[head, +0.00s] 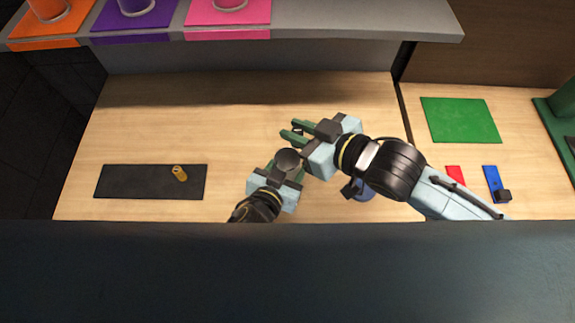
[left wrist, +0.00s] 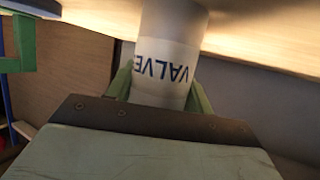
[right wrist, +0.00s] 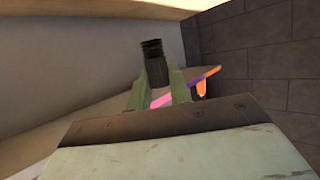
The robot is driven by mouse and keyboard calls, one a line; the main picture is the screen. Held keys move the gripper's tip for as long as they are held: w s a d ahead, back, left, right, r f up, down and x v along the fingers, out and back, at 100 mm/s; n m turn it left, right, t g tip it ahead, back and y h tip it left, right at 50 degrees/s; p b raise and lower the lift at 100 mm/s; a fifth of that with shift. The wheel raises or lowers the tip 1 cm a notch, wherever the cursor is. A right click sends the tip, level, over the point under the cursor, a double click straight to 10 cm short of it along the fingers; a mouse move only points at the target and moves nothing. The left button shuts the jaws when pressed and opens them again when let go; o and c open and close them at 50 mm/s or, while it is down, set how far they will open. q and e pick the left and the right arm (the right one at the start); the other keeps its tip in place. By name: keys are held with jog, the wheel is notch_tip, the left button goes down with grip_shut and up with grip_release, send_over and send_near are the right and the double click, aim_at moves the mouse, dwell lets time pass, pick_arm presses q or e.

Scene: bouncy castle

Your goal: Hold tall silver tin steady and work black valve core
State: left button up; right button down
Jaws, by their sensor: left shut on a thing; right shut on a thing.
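The tall pale tin (left wrist: 165,70), with blue VALVE lettering, stands between the green fingers of my left gripper (left wrist: 160,90). In the head view my left gripper (head: 284,168) is low in the middle, around the tin's dark round top (head: 288,160). The black valve core (right wrist: 155,62) is a ridged dark cylinder. It is held at the tips of my right gripper (right wrist: 158,90). In the head view my right gripper (head: 294,132) is just above and beside the tin top, its fingers pointing left. The core appears apart from the tin.
A brass cylinder (head: 179,173) sits on a black mat (head: 130,182) at left. A blue round thing (head: 363,192) is partly hidden under my right arm. Green mat (head: 460,120), red piece (head: 455,174) and blue strip (head: 491,178) lie right. A grey shelf (head: 330,22) overhangs the back.

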jog(key=shift+f, duration=1.25)
jog(key=c, duration=1.2)
grip_release()
jog(key=v, duration=1.2)
